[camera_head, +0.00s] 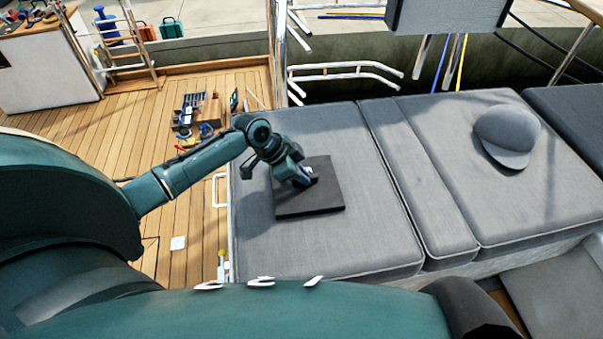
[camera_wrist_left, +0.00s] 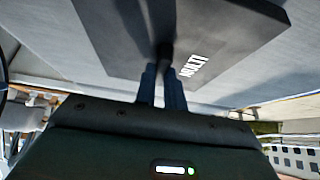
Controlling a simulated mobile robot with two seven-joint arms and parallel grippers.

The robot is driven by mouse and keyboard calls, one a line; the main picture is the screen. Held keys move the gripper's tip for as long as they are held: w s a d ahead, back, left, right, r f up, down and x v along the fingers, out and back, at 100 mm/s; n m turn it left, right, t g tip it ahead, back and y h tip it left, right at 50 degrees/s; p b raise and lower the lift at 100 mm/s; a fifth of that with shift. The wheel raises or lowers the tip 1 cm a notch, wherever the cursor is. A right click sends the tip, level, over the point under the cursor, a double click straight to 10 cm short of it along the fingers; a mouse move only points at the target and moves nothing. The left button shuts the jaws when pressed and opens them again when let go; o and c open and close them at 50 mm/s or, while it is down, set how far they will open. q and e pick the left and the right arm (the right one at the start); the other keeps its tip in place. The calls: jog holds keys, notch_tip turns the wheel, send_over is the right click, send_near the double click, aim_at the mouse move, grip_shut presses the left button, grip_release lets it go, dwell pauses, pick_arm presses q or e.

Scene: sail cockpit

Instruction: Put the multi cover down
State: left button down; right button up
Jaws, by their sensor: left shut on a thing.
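The multi cover (camera_head: 322,194) is a flat, dark, square panel over the front-left grey cushion (camera_head: 370,245). It lies roughly level at the cushion; I cannot tell whether it fully rests on it or hangs just above. My left gripper (camera_head: 300,179) reaches it from the left, near its upper middle. In the left wrist view, the cover (camera_wrist_left: 115,35) shows white lettering and a dark upright grip. My left gripper's fingers (camera_wrist_left: 163,84) are shut on that grip. My right gripper is not in view.
A grey cap (camera_head: 507,135) lies on the right cushion. Bare cushion surrounds the cover. A metal rail (camera_head: 345,72) stands behind the cushions. A wooden deck with a cluster of small items (camera_head: 198,115) is at left, below the cushion edge.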

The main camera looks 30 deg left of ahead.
pick_arm(q)
jog(key=c, duration=1.5)
grip_release()
